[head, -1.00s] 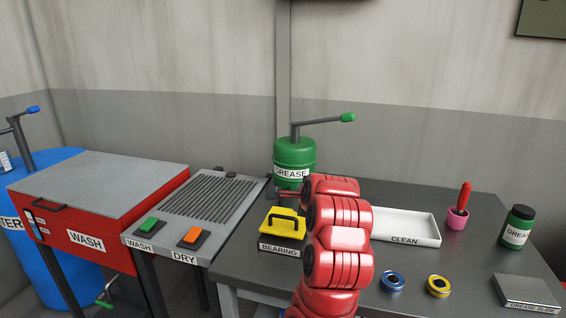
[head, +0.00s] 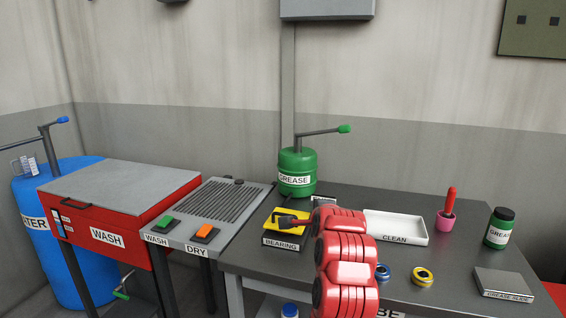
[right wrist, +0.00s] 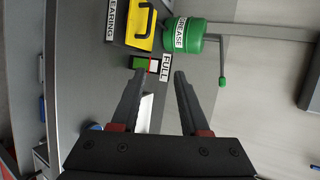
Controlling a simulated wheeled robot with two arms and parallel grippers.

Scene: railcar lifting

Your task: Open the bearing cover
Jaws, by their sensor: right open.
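The bearing box, labelled BEARING (head: 281,244), stands at the left end of the dark table. Its yellow cover (head: 270,225) lies shut on top. In the right wrist view the cover (right wrist: 140,36) and its black handle (right wrist: 149,18) show at the top, beyond the fingertips. My left gripper is not in view.
The green grease drum (head: 297,172) with its pump lever stands just behind the box. The wash-dry station (head: 205,215) adjoins at left.

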